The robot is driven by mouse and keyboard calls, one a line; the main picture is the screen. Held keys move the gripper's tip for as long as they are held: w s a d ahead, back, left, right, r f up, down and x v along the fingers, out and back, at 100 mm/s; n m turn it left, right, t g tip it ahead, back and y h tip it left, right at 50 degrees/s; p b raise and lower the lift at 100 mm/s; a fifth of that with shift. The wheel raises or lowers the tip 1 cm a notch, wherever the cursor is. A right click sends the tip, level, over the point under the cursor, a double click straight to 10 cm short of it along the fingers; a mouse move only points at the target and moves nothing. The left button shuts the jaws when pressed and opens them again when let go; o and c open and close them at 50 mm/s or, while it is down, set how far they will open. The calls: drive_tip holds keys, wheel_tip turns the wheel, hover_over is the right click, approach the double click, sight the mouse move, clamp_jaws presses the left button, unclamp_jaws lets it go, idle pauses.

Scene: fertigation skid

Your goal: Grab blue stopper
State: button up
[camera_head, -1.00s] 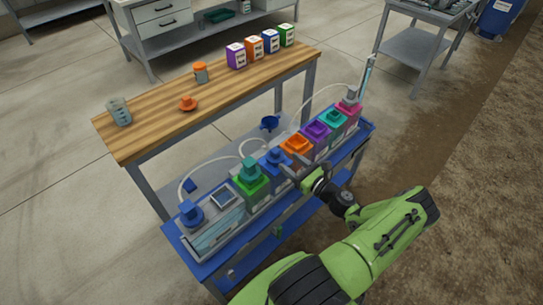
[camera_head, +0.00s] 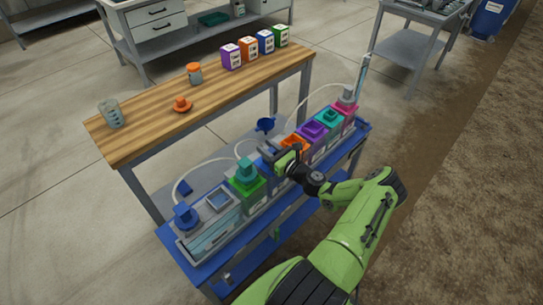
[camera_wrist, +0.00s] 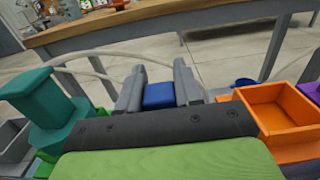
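The blue stopper (camera_wrist: 159,95) shows in the wrist view as a blue block between the two fingers of my gripper (camera_wrist: 159,88). The fingers stand on either side of it with little or no visible gap. I cannot tell whether they press on it. In the head view my gripper (camera_head: 276,155) is over the blue container, between the green and orange ones, and hides most of the stopper there.
A teal stopper (camera_head: 246,172) stands close on the left, on the green container. An open orange container (camera_wrist: 283,110) is close on the right. Another blue stopper (camera_head: 185,216) sits at the rack's left end. A blue funnel (camera_head: 265,125) and the wooden table (camera_head: 205,95) lie behind.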

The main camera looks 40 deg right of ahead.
drive_tip(key=c, duration=0.4)
